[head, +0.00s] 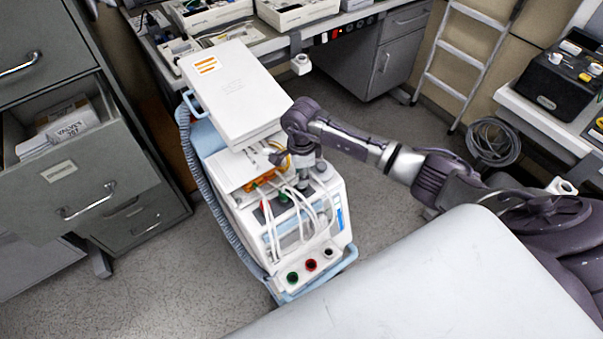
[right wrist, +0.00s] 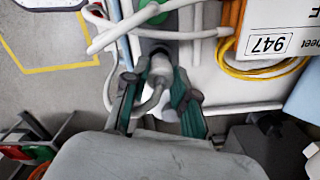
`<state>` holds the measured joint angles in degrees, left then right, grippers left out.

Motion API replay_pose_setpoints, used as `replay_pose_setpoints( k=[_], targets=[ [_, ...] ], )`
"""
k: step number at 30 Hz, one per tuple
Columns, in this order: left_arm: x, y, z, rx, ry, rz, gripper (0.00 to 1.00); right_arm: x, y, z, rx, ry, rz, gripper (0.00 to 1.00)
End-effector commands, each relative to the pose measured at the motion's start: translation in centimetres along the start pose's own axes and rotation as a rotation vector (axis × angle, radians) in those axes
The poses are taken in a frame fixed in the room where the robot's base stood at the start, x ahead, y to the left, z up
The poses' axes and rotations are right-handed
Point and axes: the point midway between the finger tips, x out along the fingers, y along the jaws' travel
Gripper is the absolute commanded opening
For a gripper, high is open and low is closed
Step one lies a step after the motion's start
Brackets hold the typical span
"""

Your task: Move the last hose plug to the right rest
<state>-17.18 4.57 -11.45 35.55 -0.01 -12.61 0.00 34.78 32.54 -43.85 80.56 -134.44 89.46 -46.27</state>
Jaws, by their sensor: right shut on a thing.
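The white pump unit (head: 305,228) stands on a light-blue cart (head: 345,262), with several pale hoses looped over its front. My right gripper (head: 304,172) is over the unit's top right corner in the head view; its fingertips are hard to make out there. In the right wrist view, the teal fingers of my right gripper (right wrist: 158,98) are closed around a whitish hose plug (right wrist: 160,68). A hose curves away beside the plug. A green round fitting (right wrist: 155,12) is just beyond it. I cannot tell which part is the right rest. My left gripper is not in view.
A large white box-shaped device (head: 235,90) sits behind the hoses. Green, red and black sockets (head: 311,265) line the unit's lower front. An open drawer cabinet (head: 75,170) is at left, and a pale padded surface (head: 450,285) fills the lower right. Orange cables (right wrist: 235,60) lie near the plug.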

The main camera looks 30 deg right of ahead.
Motion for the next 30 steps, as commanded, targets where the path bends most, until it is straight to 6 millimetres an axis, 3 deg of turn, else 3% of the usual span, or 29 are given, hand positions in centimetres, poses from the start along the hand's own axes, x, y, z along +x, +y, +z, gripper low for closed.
replay_pose_setpoints(
  k=[29,30],
  targets=[
    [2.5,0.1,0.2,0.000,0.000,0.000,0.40,2.6,0.0,0.0,0.000,0.001,-0.001,0.00],
    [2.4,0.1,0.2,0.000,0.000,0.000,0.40,2.4,-0.1,0.0,0.000,0.000,-0.001,0.32]
  ],
)
